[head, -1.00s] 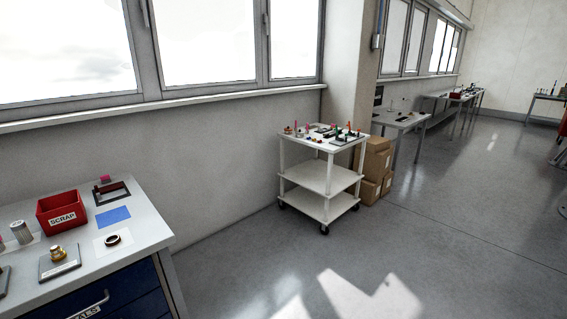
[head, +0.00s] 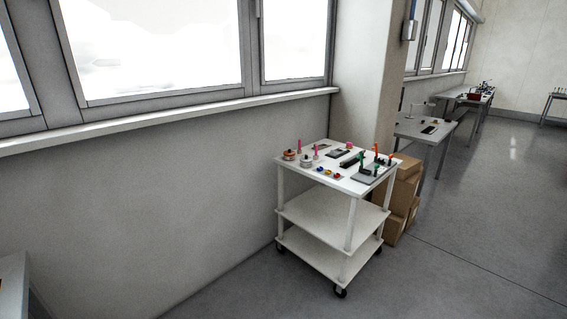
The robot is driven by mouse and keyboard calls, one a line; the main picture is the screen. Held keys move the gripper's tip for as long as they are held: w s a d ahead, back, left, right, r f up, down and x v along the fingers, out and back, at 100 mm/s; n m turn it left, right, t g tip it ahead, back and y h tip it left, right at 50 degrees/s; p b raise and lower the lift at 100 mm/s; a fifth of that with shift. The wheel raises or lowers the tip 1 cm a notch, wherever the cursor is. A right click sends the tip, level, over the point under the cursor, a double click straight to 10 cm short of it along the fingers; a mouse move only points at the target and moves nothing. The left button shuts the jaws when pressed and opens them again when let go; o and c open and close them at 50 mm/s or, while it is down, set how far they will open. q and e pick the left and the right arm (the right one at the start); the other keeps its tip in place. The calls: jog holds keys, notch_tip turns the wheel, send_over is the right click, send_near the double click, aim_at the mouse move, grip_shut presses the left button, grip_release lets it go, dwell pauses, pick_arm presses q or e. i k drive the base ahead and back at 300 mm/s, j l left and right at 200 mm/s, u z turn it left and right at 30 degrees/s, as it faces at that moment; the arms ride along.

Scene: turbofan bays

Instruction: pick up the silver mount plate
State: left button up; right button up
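I cannot single out the silver mount plate. A white three-tier cart (head: 333,223) stands by the wall near the middle of the head view, with several small items on its top. Among them are a grey plate-like piece (head: 372,178) with green parts on or beside it, a dark long item (head: 350,159), and round silver-and-red pieces (head: 289,154) at the left. These are too small to identify surely. Neither of my grippers is in view.
Cardboard boxes (head: 402,197) are stacked right behind the cart. A grey table (head: 428,133) and further benches (head: 467,97) stand along the wall beyond. A table corner (head: 13,285) shows at the lower left. The floor (head: 470,240) to the right is clear.

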aim_at(338, 151)
jog(key=i+z, duration=0.2)
jog(key=i, duration=0.35)
jog(key=i+j+z, duration=0.2)
jog(key=i, duration=0.3)
jog(key=i+j+z, duration=0.2)
jog(key=i, duration=0.35)
